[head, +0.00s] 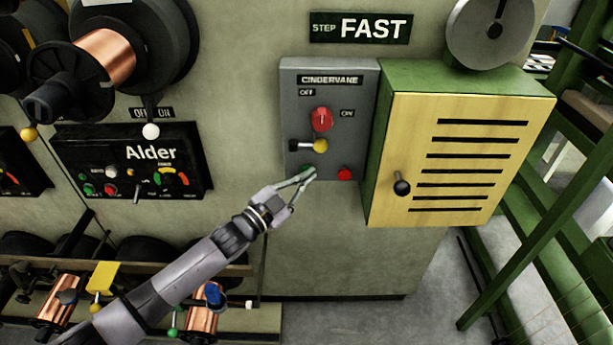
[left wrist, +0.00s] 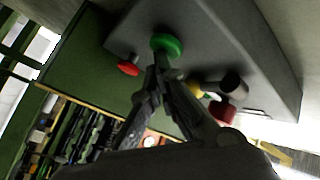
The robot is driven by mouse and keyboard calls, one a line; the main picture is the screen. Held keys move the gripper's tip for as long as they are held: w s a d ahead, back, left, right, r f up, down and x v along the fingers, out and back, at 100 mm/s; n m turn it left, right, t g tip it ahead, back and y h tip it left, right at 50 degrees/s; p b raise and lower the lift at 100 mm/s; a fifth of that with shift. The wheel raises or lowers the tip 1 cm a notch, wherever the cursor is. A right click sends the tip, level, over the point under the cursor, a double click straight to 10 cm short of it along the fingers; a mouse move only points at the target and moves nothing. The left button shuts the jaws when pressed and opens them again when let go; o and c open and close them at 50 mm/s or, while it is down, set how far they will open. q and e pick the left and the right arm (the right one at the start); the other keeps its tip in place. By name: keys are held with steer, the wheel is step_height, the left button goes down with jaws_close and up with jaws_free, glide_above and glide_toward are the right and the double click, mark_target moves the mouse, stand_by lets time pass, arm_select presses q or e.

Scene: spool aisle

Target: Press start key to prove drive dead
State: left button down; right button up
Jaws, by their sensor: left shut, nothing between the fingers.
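A grey control box (head: 340,85) labelled CINDERVANE is fixed to the wall. The green start key (head: 306,170) is at its lower left, partly covered by my left gripper (head: 308,175). In the left wrist view the green key (left wrist: 167,44) is just beyond the closed fingertips (left wrist: 161,68). The fingers are shut and empty; I cannot tell whether they touch the key. A red button (head: 344,174) is right of the key. A red rotary knob (head: 321,119) above has its white mark roughly upright, with OFF at upper left and ON at right. My right gripper is not in view.
A yellow-ended lever with a dark end (head: 308,146) sticks out below the knob. A yellow-doored green cabinet (head: 465,150) adjoins the box at right. The Alder panel (head: 150,170) and copper spools (head: 105,55) are at left. The wall below the box is clear.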

arm_select(q)
steer(key=shift+w+a+r, duration=0.1)
steer(key=shift+w+r, duration=0.05)
steer(key=shift+w, duration=0.1)
stand_by(0.4)
steer(key=shift+w+b, duration=0.15)
steer(key=shift+b, duration=0.15)
steer(key=shift+w+a+r, duration=0.1)
steer(key=shift+r, duration=0.05)
stand_by(0.4)
steer(key=s+p, duration=0.1)
steer(key=s, duration=0.1)
steer(key=s+p, duration=0.1)
steer(key=s, duration=0.1)
steer(key=s+f+p, duration=0.1)
steer(key=s+p, duration=0.1)
stand_by(0.3)
